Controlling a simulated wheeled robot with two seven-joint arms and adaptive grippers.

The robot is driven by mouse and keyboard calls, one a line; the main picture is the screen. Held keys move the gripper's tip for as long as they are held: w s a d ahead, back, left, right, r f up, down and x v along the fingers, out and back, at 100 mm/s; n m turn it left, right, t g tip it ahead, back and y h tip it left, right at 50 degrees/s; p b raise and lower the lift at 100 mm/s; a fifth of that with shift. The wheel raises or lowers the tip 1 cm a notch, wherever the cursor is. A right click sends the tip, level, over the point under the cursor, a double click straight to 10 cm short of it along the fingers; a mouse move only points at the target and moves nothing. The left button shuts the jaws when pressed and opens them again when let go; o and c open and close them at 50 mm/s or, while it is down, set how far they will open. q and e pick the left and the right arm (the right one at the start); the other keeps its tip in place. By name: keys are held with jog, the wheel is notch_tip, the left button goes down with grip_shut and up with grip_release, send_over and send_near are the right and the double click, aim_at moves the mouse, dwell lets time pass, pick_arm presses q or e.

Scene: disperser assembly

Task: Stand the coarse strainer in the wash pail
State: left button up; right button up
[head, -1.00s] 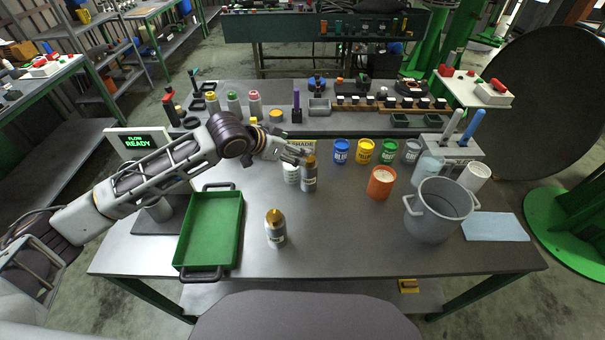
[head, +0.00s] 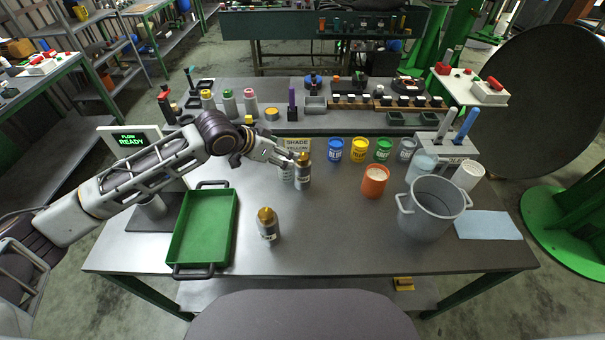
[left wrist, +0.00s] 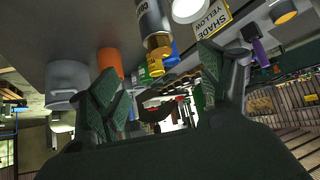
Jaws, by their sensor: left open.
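The wash pail is likely the grey two-handled pot (head: 425,215) at the right of the table; it also shows in the left wrist view (left wrist: 66,78). Two grey cylinders with amber caps stand upright: one near the front (head: 268,228), one further back (head: 303,178). My left gripper (head: 287,159) is open and empty, just left of the back cylinder's cap. In the left wrist view that cylinder (left wrist: 153,20) hangs inverted above the open fingers (left wrist: 160,78). My right gripper is not in view.
A green tray (head: 203,230) lies at left. An orange cup (head: 374,182) stands left of the pail, with several paint tins (head: 359,150) behind. A SHADE YELLOW card (head: 297,144) stands behind the back cylinder. A blue cloth (head: 487,225) lies right. The front middle is clear.

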aim_at(301, 157)
pick_arm(q)
jog(key=x, duration=0.7)
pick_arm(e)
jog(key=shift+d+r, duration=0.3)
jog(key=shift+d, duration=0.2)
pick_arm(q)
jog(key=shift+d, duration=0.1)
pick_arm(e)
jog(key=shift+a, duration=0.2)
pick_arm(q)
jog(key=shift+w+d+f+p, duration=0.25)
jog(key=shift+w+p, duration=0.05)
jog(key=shift+p, duration=0.05)
jog(key=shift+p+x, duration=0.3)
jog(key=shift+x, duration=1.65)
jog(key=shift+w+d, duration=0.1)
jog(key=shift+w, duration=0.05)
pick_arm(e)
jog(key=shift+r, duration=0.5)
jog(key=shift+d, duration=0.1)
pick_arm(q)
jog(key=shift+c, duration=0.2)
